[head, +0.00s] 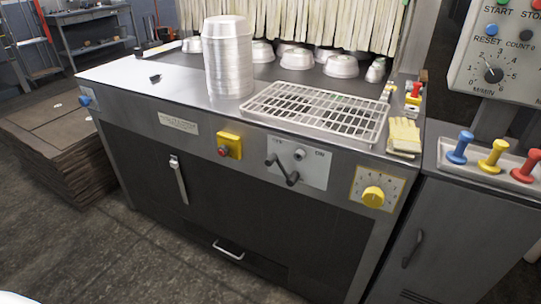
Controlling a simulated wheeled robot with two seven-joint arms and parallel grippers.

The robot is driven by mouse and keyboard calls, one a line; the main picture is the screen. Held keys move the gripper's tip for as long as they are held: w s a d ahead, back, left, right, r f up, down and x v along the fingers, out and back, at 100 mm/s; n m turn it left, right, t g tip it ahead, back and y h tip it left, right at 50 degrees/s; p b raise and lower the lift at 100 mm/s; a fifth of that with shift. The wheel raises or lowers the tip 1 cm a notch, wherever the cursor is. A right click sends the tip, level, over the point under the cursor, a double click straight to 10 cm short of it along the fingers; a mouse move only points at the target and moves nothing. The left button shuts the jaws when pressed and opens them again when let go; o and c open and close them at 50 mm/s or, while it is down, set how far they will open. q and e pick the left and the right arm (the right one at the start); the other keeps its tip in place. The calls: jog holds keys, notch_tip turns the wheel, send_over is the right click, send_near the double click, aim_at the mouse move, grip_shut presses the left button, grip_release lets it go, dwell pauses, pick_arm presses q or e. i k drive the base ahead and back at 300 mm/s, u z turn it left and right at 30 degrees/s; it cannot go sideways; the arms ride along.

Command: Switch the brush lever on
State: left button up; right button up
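A dark lever (282,169) is mounted on a light metal plate (316,174) on the front of the machine. The plate has a marking at its upper left that looks like OFF and the word ON at its right. The lever is a bent bar slanting from upper left to lower right, its upper end on the left side, under the OFF marking. A round grey fitting (299,155) sits on the plate just above the lever. Whether this is the brush lever cannot be read. Neither gripper is in view.
The steel machine top (150,82) holds a tall pan stack (229,62), a wire rack (316,108) and yellow gloves (404,136). A red button on a yellow box (229,146) is left of the plate; a yellow dial (373,196) is right. Floor in front is clear.

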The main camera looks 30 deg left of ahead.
aim_at(292, 180)
jog(key=k, duration=1.3)
jog(key=u, duration=0.65)
jog(key=i, duration=1.8)
jog(key=z, duration=0.6)
